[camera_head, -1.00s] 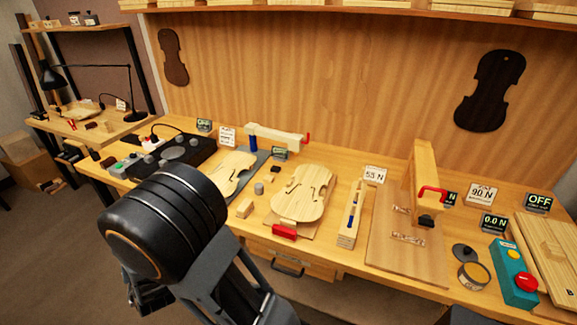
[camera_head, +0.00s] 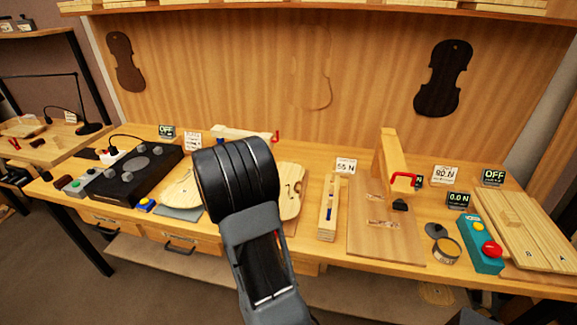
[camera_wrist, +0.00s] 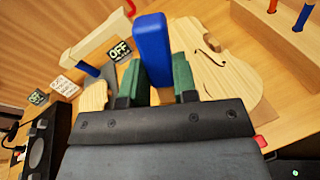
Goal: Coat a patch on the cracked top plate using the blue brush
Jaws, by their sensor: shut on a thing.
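My gripper (camera_wrist: 153,88) has green finger pads, shut on a blue block-like handle, which I take for the blue brush (camera_wrist: 152,45). Its tip is hidden. In the head view my arm hides the gripper and brush. A pale violin plate with f-holes (camera_head: 291,192) lies on the bench, partly behind my arm; in the wrist view it shows right of the brush (camera_wrist: 225,62). A second pale plate (camera_head: 180,190) lies to its left, partly hidden. I cannot make out a crack on either. An open round tin (camera_head: 446,250) stands at the right, its contents unclear.
A wooden rack (camera_head: 328,213) stands right of the plates. A wooden press with a red handle (camera_head: 392,160) rises further right. A teal box with a red button (camera_head: 484,245) and wooden boards (camera_head: 535,235) fill the right end. A black device (camera_head: 130,180) stands left.

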